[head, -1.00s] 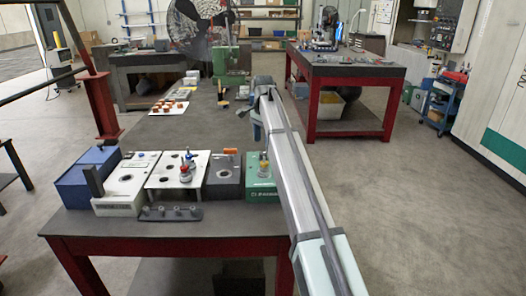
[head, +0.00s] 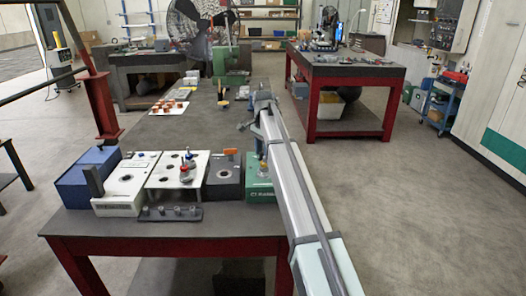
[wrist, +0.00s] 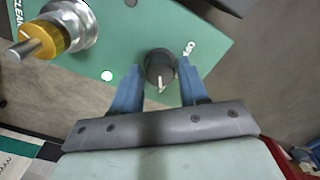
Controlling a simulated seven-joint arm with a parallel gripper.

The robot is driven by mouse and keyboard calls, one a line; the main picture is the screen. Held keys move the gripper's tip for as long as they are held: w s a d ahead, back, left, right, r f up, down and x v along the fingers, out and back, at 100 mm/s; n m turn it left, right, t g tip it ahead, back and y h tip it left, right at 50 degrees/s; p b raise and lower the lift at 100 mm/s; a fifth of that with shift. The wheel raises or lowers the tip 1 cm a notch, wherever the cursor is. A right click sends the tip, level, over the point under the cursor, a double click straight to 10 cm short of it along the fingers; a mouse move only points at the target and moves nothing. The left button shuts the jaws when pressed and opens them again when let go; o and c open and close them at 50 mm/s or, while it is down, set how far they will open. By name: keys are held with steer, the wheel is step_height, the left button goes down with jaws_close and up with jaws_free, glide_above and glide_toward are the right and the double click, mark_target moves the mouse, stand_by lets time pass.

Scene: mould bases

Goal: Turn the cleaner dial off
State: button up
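The green cleaner box (head: 258,190) stands at the right front of the near table. Its green top (wrist: 120,40) fills much of the wrist view, with partly cut-off "CLEAN" lettering at the upper left. The dark round dial (wrist: 157,62) has a pale pointer mark on its lower side. My gripper (wrist: 159,75) is open, with one blue finger on each side of the dial. Whether the fingers touch it is unclear. In the head view my arm hides the dial.
A silver and yellow fitting (wrist: 62,35) rises from the box left of the dial. A dark grey box (head: 224,180) with an orange part, white boxes and a blue box (head: 88,180) line the table leftward. Open floor lies right.

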steer(key=c, duration=0.7)
steer(key=shift+n, duration=0.4)
steer(key=n, duration=0.4)
steer(key=shift+n, duration=0.4)
steer(key=n, duration=1.1)
steer(key=shift+n, duration=0.4)
steer(key=n, duration=0.6)
steer(key=shift+n, duration=0.4)
